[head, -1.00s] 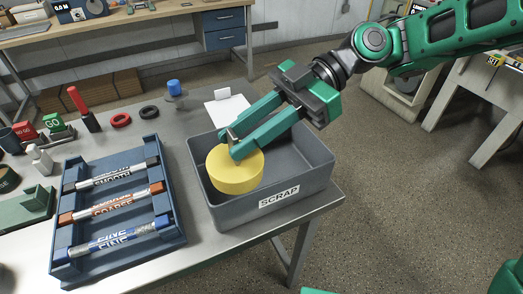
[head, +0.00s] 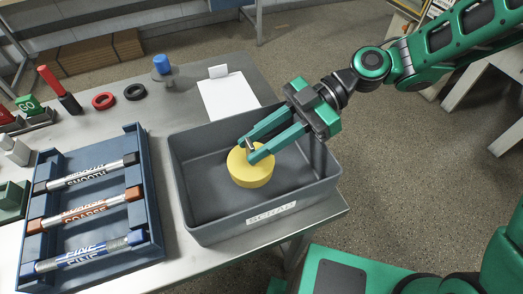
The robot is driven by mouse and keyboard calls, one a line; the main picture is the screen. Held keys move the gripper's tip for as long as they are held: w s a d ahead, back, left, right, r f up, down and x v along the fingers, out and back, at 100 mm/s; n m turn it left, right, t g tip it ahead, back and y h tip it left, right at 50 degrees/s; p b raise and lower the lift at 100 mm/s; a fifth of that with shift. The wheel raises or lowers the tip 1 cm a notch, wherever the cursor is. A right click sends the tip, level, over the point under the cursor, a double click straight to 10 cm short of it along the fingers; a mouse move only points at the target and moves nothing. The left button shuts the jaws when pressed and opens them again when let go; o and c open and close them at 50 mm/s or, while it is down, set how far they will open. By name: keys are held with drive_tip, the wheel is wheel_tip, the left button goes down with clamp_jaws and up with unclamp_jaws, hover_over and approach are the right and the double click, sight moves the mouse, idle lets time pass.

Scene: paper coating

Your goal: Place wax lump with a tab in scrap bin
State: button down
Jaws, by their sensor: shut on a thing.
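The wax lump (head: 250,173) is a yellow disc with a small metal tab (head: 249,146) standing up from its top. It is inside the grey scrap bin (head: 267,233), near the middle of its opening. My gripper (head: 252,150) reaches in from the upper right, with its green fingers shut on the tab. I cannot tell whether the lump's underside touches the bin floor.
A blue rack (head: 155,210) with rods marked smooth, coarse and fine stands left of the bin. Behind the bin are a white sheet (head: 228,97), a blue-topped knob (head: 162,66), a black ring (head: 134,92) and a red ring (head: 104,100).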

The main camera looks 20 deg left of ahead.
drive_tip(key=shift+a+f, duration=0.1)
drive_tip(key=shift+f, duration=1.75)
drive_tip(key=c, duration=1.4)
unclamp_jaws()
drive_tip(key=shift+f, duration=0.1)
drive_tip(key=shift+c, duration=0.2)
drive_tip(key=v, duration=1.2)
